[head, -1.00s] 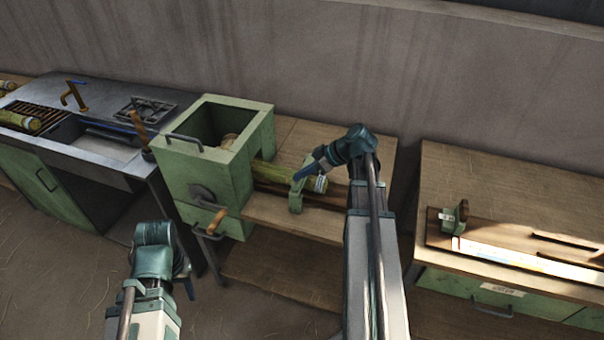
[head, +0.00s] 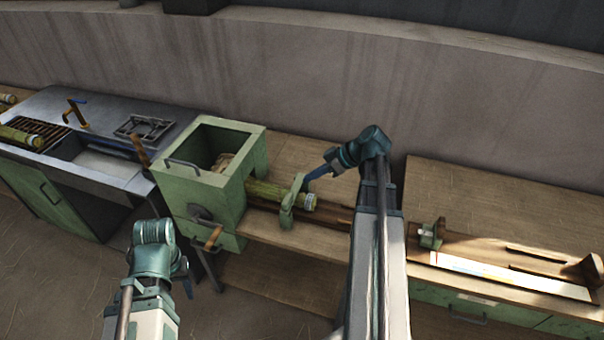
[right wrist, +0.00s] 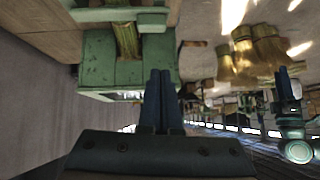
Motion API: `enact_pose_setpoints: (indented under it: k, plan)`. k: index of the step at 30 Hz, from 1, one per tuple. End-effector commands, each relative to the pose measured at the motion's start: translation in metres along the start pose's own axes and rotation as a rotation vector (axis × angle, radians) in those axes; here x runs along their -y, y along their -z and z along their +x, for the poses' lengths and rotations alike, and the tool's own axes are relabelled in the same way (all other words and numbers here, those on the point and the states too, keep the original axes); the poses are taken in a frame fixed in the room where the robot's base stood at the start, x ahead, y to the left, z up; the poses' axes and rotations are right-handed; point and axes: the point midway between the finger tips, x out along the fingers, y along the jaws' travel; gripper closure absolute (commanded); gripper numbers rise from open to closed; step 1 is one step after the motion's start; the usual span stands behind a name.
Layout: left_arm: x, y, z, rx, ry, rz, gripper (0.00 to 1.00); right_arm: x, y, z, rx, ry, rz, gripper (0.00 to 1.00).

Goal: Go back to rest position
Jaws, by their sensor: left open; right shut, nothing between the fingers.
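My right gripper (head: 311,175) is shut and empty. Its blue fingertips are just right of the top of a green bracket (head: 287,205), above the bench; I cannot tell whether they touch it. The bundled green-yellow stalk roll (head: 266,193) lies through the bracket and runs into the green winding machine (head: 213,202). In the right wrist view my right fingers (right wrist: 163,100) are together, with the machine (right wrist: 110,62) beyond. My left gripper (head: 188,288) hangs low at the left, in front of the benches; its blue fingers are partly hidden behind my arm.
A metal sink counter (head: 88,125) with a burner stands at the left. The right table (head: 480,190) holds a wooden board with a small green clamp (head: 430,236). Floor at the lower left is clear.

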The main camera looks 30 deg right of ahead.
Motion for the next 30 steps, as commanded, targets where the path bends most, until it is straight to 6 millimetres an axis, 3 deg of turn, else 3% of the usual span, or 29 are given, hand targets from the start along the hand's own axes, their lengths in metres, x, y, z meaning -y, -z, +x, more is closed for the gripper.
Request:
enact_pose_setpoints:
  k: [10, 14, 17, 24, 30]
  plan:
    - [0.000, 0.000, -0.002, 0.000, 0.000, 0.000, 0.50, 0.000, -0.001, -0.004, 0.000, 0.000, 0.000, 1.00]
    - [0.000, 0.000, -0.002, 0.000, 0.000, 0.000, 0.50, 0.009, 0.003, 0.005, 0.023, 0.017, 0.010, 1.00]
    - [0.000, 0.000, -0.002, 0.000, 0.000, 0.000, 0.50, 0.033, 0.011, 0.029, 0.088, 0.055, 0.042, 1.00]
    - [0.000, 0.000, -0.003, 0.000, 0.000, 0.000, 0.50, 0.123, 0.026, 0.099, 0.368, 0.112, 0.159, 1.00]
    - [0.000, 0.000, -0.003, 0.000, 0.000, 0.000, 0.50, 0.195, 0.027, 0.135, 0.591, 0.047, 0.227, 1.00]
